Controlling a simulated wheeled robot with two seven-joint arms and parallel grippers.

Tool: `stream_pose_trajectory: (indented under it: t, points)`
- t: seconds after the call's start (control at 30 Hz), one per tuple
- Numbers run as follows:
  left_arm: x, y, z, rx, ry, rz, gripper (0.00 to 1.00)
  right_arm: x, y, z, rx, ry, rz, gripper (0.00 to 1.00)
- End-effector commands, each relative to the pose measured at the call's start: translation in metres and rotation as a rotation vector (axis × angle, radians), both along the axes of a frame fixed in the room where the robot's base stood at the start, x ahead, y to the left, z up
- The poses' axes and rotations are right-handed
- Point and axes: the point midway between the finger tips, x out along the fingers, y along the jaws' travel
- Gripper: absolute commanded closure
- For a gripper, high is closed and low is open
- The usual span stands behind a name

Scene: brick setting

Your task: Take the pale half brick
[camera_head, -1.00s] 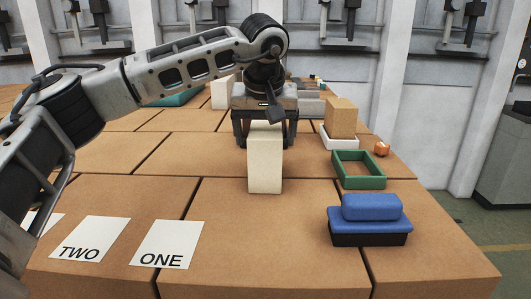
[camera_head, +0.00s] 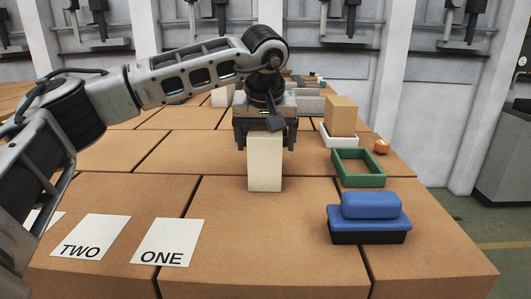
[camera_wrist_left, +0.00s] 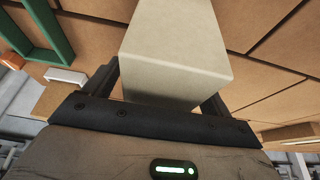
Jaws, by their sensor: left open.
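The pale half brick (camera_head: 265,165) is a cream block standing upright on the brown tabletop, near the middle of the head view. My left gripper (camera_head: 266,143) is above it, pointing down, with one finger on each side of the brick's upper part. The fingers are open, and gaps show between them and the brick. In the left wrist view the brick (camera_wrist_left: 178,55) stands between the fingers, and its near end is close to the palm. The palm hides the brick's top in the head view. My right gripper is not in view.
To the right are a blue-topped block with a black base (camera_head: 369,218), a green open frame (camera_head: 358,181), a tan block (camera_head: 340,116) in a white tray (camera_head: 339,142) and an orange ball (camera_head: 381,146). Cards TWO (camera_head: 90,236) and ONE (camera_head: 168,242) lie front left.

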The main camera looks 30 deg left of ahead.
Motion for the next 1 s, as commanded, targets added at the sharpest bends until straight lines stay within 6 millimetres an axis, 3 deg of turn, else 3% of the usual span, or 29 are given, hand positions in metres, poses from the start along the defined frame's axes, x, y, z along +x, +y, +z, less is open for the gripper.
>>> stream_pose_trajectory:
  t: [0.17, 0.4, 0.77, 1.0]
  points:
    - [0.0, 0.0, 0.0, 0.0, 0.0, 0.0, 0.19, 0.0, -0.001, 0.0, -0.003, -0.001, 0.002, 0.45]
    - [0.0, 0.0, 0.0, 0.0, 0.0, 0.0, 0.85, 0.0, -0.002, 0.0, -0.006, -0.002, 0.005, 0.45]
    - [0.0, 0.0, 0.006, -0.001, -0.005, 0.001, 0.85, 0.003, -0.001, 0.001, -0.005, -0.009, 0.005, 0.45]
    - [0.001, -0.001, 0.037, -0.001, -0.008, 0.001, 0.85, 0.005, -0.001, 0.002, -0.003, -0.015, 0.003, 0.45]
